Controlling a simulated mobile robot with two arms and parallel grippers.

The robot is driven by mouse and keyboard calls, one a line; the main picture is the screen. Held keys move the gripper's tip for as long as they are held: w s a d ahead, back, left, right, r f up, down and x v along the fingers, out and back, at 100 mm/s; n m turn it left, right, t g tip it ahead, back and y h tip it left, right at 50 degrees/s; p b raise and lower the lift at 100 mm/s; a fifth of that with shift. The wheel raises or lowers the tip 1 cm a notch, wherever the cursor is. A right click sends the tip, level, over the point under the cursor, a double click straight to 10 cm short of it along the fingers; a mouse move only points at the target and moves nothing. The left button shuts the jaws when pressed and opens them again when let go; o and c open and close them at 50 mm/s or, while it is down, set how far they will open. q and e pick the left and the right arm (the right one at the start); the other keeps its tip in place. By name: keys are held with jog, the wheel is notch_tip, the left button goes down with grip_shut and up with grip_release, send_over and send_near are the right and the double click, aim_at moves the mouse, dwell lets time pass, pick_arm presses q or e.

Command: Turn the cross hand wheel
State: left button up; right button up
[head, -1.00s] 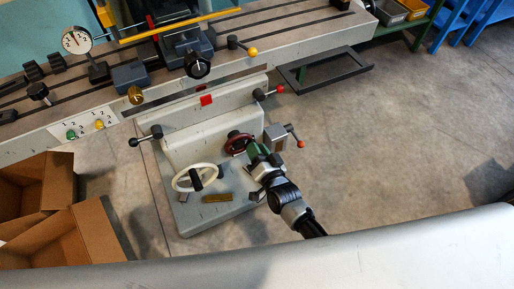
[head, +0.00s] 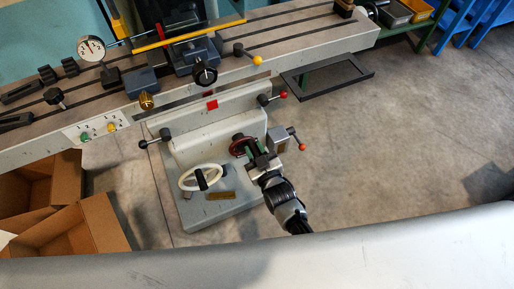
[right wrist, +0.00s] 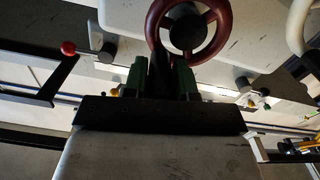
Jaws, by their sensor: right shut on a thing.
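A dark red hand wheel (head: 238,149) with a black hub is on the front of the grey machine housing. It also shows at the top of the right wrist view (right wrist: 153,26). My right gripper (head: 259,152), with green fingers, is at the wheel's right side. In the right wrist view, my right gripper (right wrist: 160,78) is shut on the wheel's dark handle, which is partly hidden between the fingers. A white hand wheel (head: 186,184) with a dark knob is to the left, apart from my gripper. Which wheel the task names is not marked. My left gripper is not in view.
Levers with red knobs (head: 284,95) (head: 302,147) stick out right of the red wheel. A lever with a black knob (head: 143,144) is at the left. The machine table (head: 310,35) lies behind. Cardboard boxes (head: 88,228) stand left. The floor at right is mostly clear.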

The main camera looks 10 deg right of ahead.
jog(key=shift+s+a+r+n, duration=0.15)
jog(key=shift+a+n, duration=0.2)
jog(key=shift+n, duration=0.55)
jog(key=o, duration=0.9)
jog(key=v, duration=1)
jog(key=shift+s+d, duration=0.1)
jog(key=shift+s, duration=0.3)
